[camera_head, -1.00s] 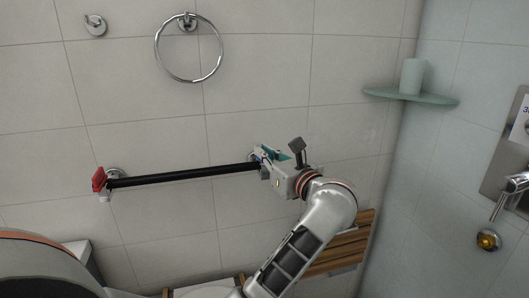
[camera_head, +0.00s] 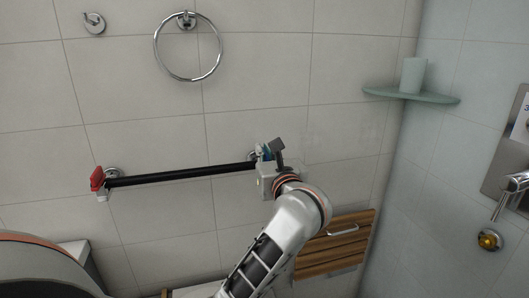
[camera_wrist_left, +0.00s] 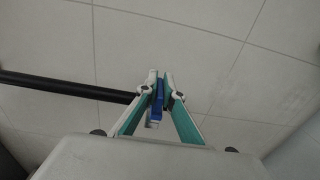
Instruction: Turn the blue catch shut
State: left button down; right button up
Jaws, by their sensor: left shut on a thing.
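A black bar (camera_head: 185,174) is fixed to the tiled wall, with a red catch (camera_head: 97,179) at its left end. The blue catch (camera_wrist_left: 157,97) is at the bar's right end and shows between the fingers in the left wrist view. In the head view it is mostly hidden by my gripper. My left gripper (camera_wrist_left: 160,90) is shut on the blue catch, its teal-lined fingers on either side of it. It also shows in the head view (camera_head: 264,154) at the bar's right end. My right gripper is not in view.
A chrome towel ring (camera_head: 188,47) and a hook (camera_head: 94,23) are on the wall above. A corner shelf (camera_head: 411,95) holds a cup (camera_head: 413,74). A wooden slatted seat (camera_head: 336,243) is below right, near a chrome tap (camera_head: 513,186).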

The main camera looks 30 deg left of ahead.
aim_at(267, 156)
pick_arm(q)
jog(key=c, duration=2.2)
grip_release()
jog(key=shift+v, duration=3.7)
